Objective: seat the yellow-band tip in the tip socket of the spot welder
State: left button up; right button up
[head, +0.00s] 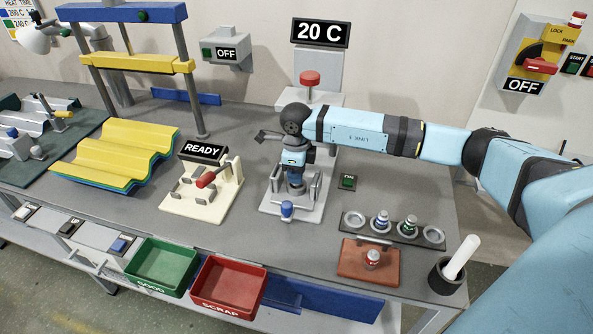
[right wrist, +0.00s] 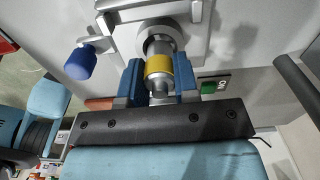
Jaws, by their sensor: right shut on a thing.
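My right gripper (head: 296,184) is over the base of the spot welder (head: 318,100), below its "20 C" sign. In the right wrist view the blue fingers of this gripper (right wrist: 159,82) are shut on the yellow-band tip (right wrist: 159,66), a silver piece with a yellow ring. The tip's far end is at the round grey tip socket (right wrist: 157,38) and lines up with it; I cannot tell how deep it sits. In the head view the gripper hides the tip and socket. A blue-knobbed lever (right wrist: 85,62) is beside the socket. My left gripper is out of view.
A dark rack (head: 352,222) holds a blue-band tip (head: 382,218) and a green-band tip (head: 410,222). A dark cup (head: 440,280) is at the right edge. The READY fixture (head: 192,205) stands left of the welder.

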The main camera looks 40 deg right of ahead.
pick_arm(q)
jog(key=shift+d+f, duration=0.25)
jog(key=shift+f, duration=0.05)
pick_arm(e)
jog(key=shift+f, duration=0.45)
pick_arm(q)
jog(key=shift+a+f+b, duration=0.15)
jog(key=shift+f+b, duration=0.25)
jog(key=shift+b, duration=0.3)
pick_arm(e)
jog(key=shift+f, duration=0.65)
jog(key=o, duration=1.1)
notch_tip(320, 180, up, 3)
jog(key=shift+r, duration=0.1)
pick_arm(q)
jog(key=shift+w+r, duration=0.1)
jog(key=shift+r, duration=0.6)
pick_arm(e)
notch_tip(320, 180, up, 11)
jog(key=shift+f, duration=0.15)
